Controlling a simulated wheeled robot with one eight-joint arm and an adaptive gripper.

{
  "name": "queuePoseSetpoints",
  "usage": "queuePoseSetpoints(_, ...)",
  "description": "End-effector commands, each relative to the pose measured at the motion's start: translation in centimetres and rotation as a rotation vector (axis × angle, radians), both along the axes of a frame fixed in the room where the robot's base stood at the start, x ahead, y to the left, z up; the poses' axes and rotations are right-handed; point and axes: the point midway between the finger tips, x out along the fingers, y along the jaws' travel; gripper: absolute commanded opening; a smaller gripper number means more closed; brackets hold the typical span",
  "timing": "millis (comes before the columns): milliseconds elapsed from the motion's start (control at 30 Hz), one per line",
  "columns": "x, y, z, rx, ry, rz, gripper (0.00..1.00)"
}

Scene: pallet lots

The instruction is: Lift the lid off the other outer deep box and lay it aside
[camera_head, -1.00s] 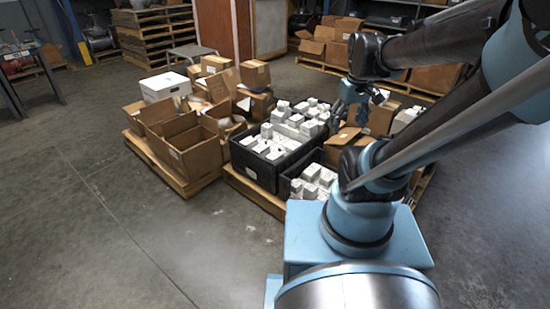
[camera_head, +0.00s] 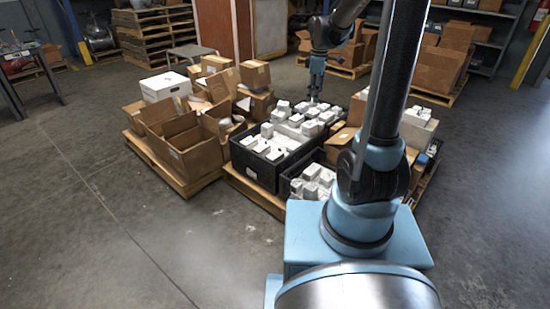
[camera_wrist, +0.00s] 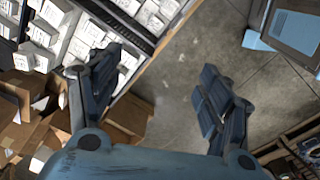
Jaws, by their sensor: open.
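A white box with what looks like a lid (camera_head: 165,85) stands at the back of the left pallet. I cannot tell which one the task means. My gripper (camera_head: 314,94) hangs over the far part of a black crate (camera_head: 250,170) filled with small white boxes. In the wrist view my gripper (camera_wrist: 161,65) is open, with bare floor showing between its fingers. No lid is in it.
Open brown cartons (camera_head: 182,150) crowd the left pallet. A second black crate (camera_head: 285,185) of white boxes stands nearer, partly hidden by my arm. Brown cartons also show in the wrist view (camera_wrist: 120,115).

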Motion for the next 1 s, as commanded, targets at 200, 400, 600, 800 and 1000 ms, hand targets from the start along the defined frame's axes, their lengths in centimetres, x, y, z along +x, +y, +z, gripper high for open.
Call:
queuePoseSetpoints(200,5.4,3.1,-3.2,-0.018,0.014,0.208,0.72)
queuePoseSetpoints(400,9.7,6.0,-6.9,-0.031,0.025,0.398,0.72)
queuePoseSetpoints(600,13.5,9.0,-11.4,-0.043,0.038,0.588,0.72)
queuePoseSetpoints(800,16.6,12.1,-16.7,-0.053,0.048,0.779,0.72)
queuePoseSetpoints(1000,18.9,15.0,-22.4,-0.06,0.06,0.961,0.72)
